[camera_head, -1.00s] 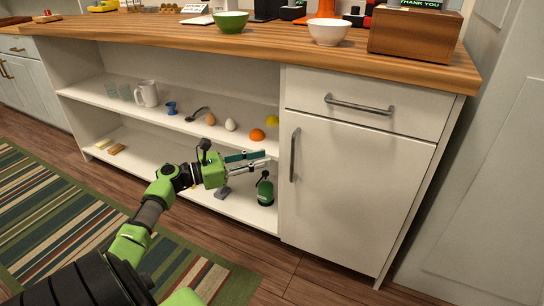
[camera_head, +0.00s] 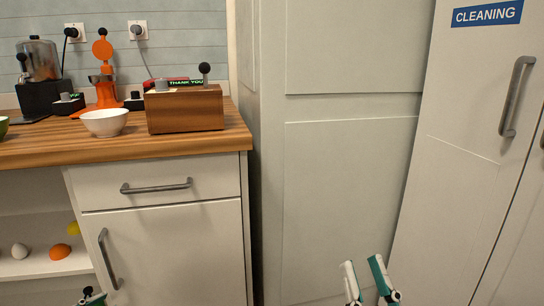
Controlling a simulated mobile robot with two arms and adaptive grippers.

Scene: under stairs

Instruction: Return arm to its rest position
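My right gripper (camera_head: 362,264) shows at the bottom edge, right of centre. Its two white and teal fingertips point up and stand apart, with nothing seen between them. They appear in front of the pale panels, clear of the counter and cabinet. The rest of my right arm is below the picture.
A white cabinet (camera_head: 170,255) with a wooden counter (camera_head: 40,145) stands at left. A white bowl (camera_head: 105,122) and wooden box (camera_head: 186,112) sit on top. A tall door (camera_head: 465,125) labelled CLEANING stands at right.

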